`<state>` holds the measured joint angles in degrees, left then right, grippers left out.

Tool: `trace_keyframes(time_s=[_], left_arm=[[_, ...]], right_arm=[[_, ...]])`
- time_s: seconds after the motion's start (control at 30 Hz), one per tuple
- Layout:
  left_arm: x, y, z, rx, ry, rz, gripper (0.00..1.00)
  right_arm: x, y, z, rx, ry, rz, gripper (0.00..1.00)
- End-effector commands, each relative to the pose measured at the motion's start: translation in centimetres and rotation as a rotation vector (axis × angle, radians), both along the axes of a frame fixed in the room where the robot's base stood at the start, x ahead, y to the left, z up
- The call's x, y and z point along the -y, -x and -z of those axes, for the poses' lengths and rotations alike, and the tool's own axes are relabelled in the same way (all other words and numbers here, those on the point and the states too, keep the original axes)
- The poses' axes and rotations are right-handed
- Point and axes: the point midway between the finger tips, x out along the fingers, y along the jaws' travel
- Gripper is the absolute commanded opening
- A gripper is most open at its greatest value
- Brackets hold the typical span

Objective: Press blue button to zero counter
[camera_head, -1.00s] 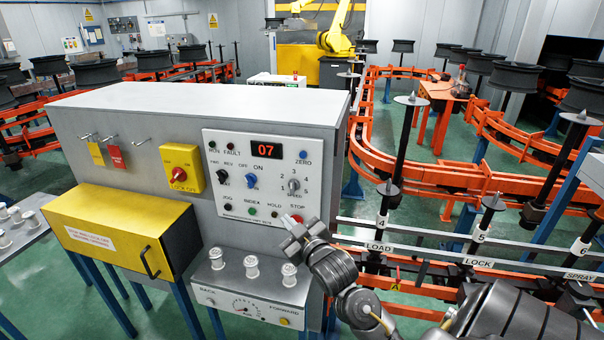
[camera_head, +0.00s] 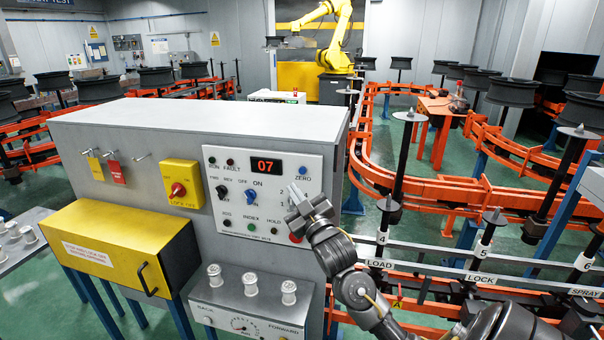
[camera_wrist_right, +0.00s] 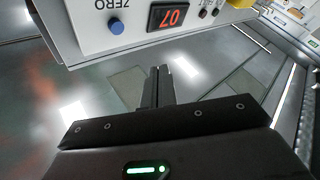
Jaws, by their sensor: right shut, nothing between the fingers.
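The blue ZERO button (camera_head: 303,171) is at the upper right of the white control panel (camera_head: 213,160). The counter (camera_head: 266,166) to its left reads 07 in red. My right gripper (camera_head: 296,194) is shut and empty, a little below the button in the head view and apart from it. It covers part of the panel's right side, including most of the speed knob. In the right wrist view the button (camera_wrist_right: 117,26) and counter (camera_wrist_right: 168,15) appear upside down, beyond the shut fingers (camera_wrist_right: 157,88). My left gripper is not in view.
A yellow lockout switch (camera_head: 182,184) is left of the panel. A yellow box (camera_head: 120,245) and a grey ledge with white spools (camera_head: 250,284) stick out below. Orange conveyor rails (camera_head: 440,194) with wheel spindles run on the right.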

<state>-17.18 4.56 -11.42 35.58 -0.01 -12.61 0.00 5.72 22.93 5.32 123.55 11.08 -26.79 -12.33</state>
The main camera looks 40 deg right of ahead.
Motion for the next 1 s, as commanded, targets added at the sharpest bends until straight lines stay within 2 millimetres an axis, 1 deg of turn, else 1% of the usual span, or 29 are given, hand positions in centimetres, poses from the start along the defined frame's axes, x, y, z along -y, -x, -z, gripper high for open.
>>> trace_keyframes(time_s=[0.1, 0.3, 0.5, 0.7, 1.0], left_arm=[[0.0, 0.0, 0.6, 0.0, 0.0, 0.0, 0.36], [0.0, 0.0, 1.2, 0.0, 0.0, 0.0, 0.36], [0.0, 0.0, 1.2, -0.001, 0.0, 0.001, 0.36], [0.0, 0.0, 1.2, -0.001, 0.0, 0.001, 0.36], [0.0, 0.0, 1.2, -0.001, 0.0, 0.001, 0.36]], right_arm=[[1.4, -0.9, 0.1, 0.0, 0.002, 0.003, 0.0], [3.7, -2.4, 0.1, 0.0, 0.002, 0.003, 0.0], [5.2, -3.5, 0.0, -0.002, 0.001, 0.002, 0.0], [5.9, -4.0, 0.0, 0.001, 0.0, 0.001, 0.0], [5.9, -4.0, 0.0, -0.001, 0.0, 0.0, 0.0]])
